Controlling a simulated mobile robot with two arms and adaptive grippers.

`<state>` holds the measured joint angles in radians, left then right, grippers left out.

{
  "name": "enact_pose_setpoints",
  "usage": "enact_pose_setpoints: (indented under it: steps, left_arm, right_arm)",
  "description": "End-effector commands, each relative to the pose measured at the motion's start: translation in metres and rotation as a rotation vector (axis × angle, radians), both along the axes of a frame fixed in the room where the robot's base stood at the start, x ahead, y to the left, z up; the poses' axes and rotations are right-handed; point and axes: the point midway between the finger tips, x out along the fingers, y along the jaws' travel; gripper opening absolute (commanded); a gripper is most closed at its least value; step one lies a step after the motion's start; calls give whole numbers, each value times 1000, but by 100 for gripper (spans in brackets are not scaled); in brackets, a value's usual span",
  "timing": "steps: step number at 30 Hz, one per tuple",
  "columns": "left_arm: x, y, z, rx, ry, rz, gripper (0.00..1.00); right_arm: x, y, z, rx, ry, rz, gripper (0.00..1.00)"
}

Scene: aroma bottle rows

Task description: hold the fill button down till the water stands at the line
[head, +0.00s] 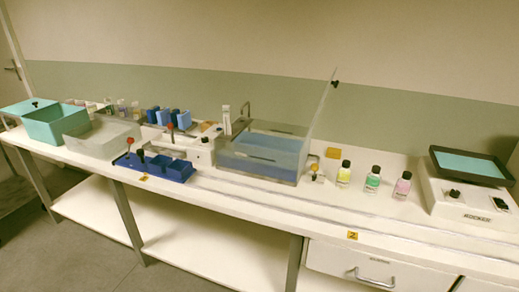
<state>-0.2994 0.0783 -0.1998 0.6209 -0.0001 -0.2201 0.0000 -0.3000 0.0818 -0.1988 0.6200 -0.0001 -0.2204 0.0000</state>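A clear-walled bath (262,170) stands near the middle of the bench with its transparent lid (320,108) tilted up. Blue water shows inside it; I cannot make out a fill line at this size. A thin grey spout (246,110) rises behind its left back corner. A small white fitting with a yellow-orange knob (315,168) sits just right of the bath; I cannot tell whether this is the fill button. Neither of my grippers is in view, and nothing is seen touching the bath or the knob.
Right of the bath stand yellow (344,175), green (373,180) and pink (403,186) bottles, then a rocker (467,195). The bench's front strip is mostly clear.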

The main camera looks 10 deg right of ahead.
Motion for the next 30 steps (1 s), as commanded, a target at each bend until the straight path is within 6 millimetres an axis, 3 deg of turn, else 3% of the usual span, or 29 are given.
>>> enact_pose_setpoints:
  steps: [9,27,30]
  left_arm:
    - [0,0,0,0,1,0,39]
    - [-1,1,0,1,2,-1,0]
    - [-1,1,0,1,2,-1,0]
  right_arm:
    - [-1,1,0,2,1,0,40]
    - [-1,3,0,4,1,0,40]
    - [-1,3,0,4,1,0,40]
